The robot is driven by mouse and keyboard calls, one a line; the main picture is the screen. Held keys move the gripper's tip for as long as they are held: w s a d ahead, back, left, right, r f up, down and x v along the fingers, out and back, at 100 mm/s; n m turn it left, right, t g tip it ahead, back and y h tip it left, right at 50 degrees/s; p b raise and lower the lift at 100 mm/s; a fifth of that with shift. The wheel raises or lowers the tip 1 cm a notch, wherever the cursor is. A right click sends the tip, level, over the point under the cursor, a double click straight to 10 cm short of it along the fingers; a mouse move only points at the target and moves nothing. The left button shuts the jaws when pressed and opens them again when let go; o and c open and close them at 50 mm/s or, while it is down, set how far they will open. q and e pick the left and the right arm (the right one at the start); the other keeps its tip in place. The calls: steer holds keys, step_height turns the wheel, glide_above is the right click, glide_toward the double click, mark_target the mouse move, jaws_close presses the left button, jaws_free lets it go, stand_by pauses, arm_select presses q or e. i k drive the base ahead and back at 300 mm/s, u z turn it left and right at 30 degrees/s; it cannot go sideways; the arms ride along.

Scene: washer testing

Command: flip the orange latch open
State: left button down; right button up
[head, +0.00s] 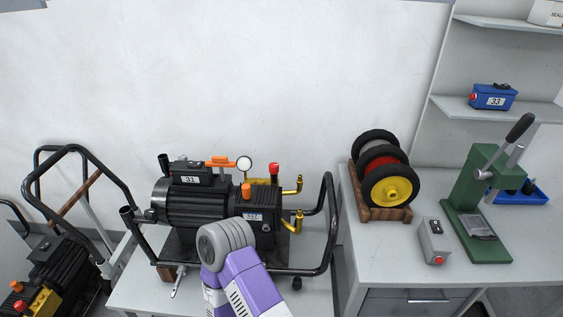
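A black pump (203,207) with a ribbed motor stands in a black tube frame on the bench. An orange T-shaped part (219,161) lies across its top, just left of a round white gauge (244,163); it looks like the orange latch, but its open or shut state is too small to tell. A smaller orange cap (246,190) stands upright lower on the pump. A purple and grey arm of mine rises from the bottom middle, in front of the pump's lower part. Neither gripper's fingers show.
The pump's tube frame (331,225) loops up at its right. A rack of wheels (386,213), a grey box with a red button (434,242) and a green lever press (478,210) stand on the right bench. Another pump cart (60,270) is at lower left.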

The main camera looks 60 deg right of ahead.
mark_target(221, 162)
steer(key=z, duration=1.55)
steer(key=i, duration=0.5)
steer(key=z, duration=0.05)
